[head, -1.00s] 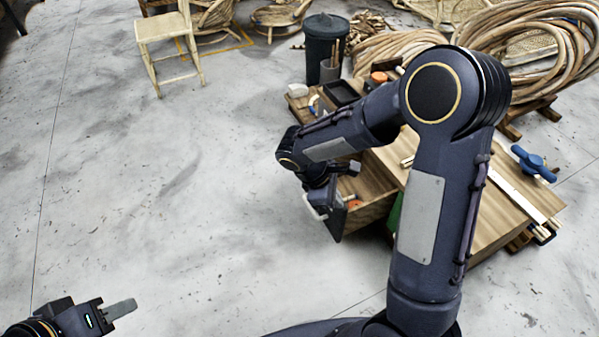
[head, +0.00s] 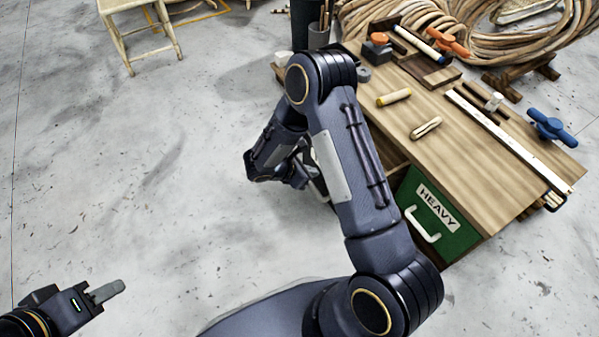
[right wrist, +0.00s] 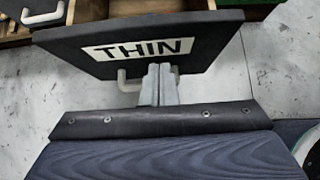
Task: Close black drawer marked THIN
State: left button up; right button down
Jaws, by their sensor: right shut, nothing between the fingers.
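The black drawer front marked THIN (right wrist: 195,47) fills the top of the right wrist view, with its pale handle (right wrist: 127,82) below the label. The drawer is open; part of its wooden inside (right wrist: 95,12) shows behind the front. In the head view my right arm hides most of it. My right gripper (right wrist: 160,72) is shut and empty, its fingertips in front of the lower edge of the THIN label, right of the handle. I cannot tell if they touch. My left gripper (head: 118,289) is far left over the floor, away from the drawer; its finger gap is unclear.
The wooden workbench (head: 480,165) has a green drawer marked HEAVY (head: 433,212), which looks shut. A wooden chair (head: 140,25) stands at the back left. The floor on the left is clear.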

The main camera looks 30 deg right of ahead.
jog(key=d, duration=0.3)
jog(key=d+b, duration=0.1)
jog(key=shift+w+d+f, duration=0.2)
jog(key=shift+d+f, duration=0.1)
jog(key=shift+d, duration=0.1)
jog(key=w+d, duration=0.1)
jog(key=d, duration=1.7)
jog(key=shift+w+d, duration=0.15)
jog(key=shift+w, duration=0.05)
